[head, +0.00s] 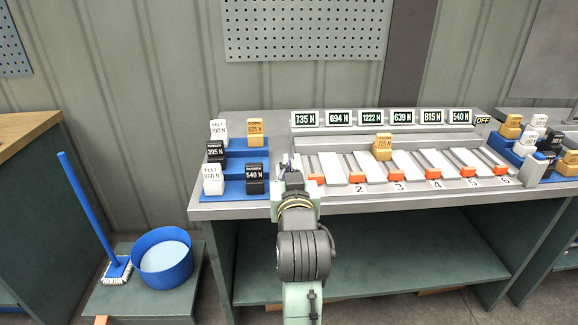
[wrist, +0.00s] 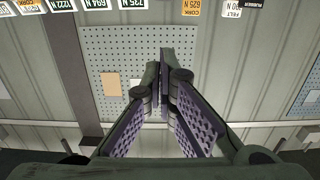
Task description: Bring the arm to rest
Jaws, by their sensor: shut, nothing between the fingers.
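My arm reaches up from the bottom middle in the head view. My gripper (head: 288,168) is over the front left part of the grey dosing bench (head: 240,209), near the left end of its lanes. In the wrist view my gripper (wrist: 165,62) has its two purple-padded fingers together at the tips. They are shut with nothing held. The fingers point toward the wall and its pegboard (wrist: 115,45). In the head view the gripper and wrist hide part of the leftmost lane.
A blue stepped rack (head: 235,187) with white, orange and black blocks is just left of my gripper. An orange cork block (head: 383,147) stands among the lanes. Number displays (head: 371,118) line the back. A blue tub (head: 162,260) and brush (head: 117,268) are lower left. Space above the bench is clear.

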